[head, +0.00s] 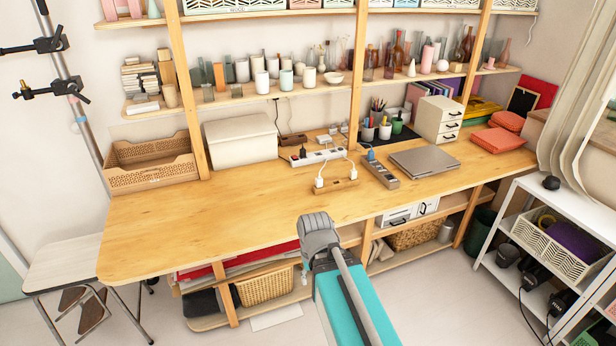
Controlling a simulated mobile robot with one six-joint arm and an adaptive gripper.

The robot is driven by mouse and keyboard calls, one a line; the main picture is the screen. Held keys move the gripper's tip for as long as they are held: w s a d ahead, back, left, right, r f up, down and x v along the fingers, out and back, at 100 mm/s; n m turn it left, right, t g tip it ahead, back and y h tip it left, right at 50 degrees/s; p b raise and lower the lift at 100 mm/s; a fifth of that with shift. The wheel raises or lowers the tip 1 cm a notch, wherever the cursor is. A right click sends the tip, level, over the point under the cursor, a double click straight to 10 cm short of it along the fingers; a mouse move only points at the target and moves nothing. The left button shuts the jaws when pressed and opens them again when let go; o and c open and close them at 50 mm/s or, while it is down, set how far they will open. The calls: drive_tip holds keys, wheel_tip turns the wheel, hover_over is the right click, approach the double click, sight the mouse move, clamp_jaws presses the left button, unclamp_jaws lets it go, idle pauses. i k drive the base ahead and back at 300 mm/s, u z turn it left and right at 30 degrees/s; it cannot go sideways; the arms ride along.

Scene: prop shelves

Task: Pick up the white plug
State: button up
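Two white plugs show on the desk, both in a small wooden-coloured socket block (337,186) near the desk's front edge. The left white plug (319,182) stands upright at the block's left end, and the right white plug (353,173) at its right end. White cables rise from both and loop back toward a white power strip. I cannot tell which one the task means. My arm reaches up from the bottom of the head view and ends in a grey joint in front of the desk, below the block. My gripper cannot be made out.
Behind the block lies a white power strip (318,157) with a dark plug. A grey power strip (381,172) and a closed laptop (424,160) are to the right. A white box (240,141) stands behind left.

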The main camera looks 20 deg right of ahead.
sight(318, 181)
drive_tip(key=z, duration=0.05)
drive_tip(key=i, duration=0.9)
drive_tip(key=z, duration=0.35)
